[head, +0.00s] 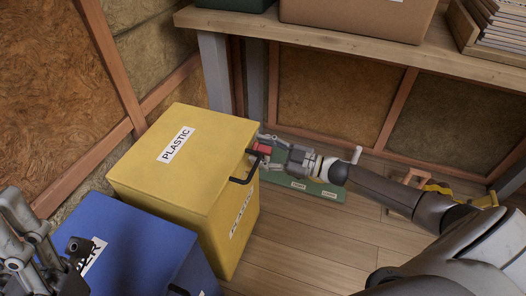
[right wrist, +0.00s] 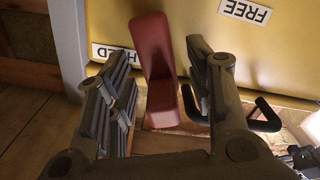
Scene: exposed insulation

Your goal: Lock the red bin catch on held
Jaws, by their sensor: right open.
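The yellow bin (head: 190,150) has a PLASTIC label on top and a black handle (head: 245,170). The red catch (head: 262,149) is on its right side near the top edge. My right gripper (head: 264,146) is at the catch. In the right wrist view the catch (right wrist: 158,70) stands between the open fingers (right wrist: 158,60); contact cannot be told. The HELD label (right wrist: 112,54) is left of the catch, partly covered. The FREE label (right wrist: 245,10) is to the right, clear of the catch. My left gripper (head: 35,250) is at the lower left, away from the yellow bin, its opening unclear.
A blue bin (head: 140,250) stands in front of the yellow one. A wooden bench (head: 350,50) with boxes runs along the back. A green labelled object (head: 320,190) lies on the floor behind my right arm. The wooden floor (head: 310,240) front right of the bins is clear.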

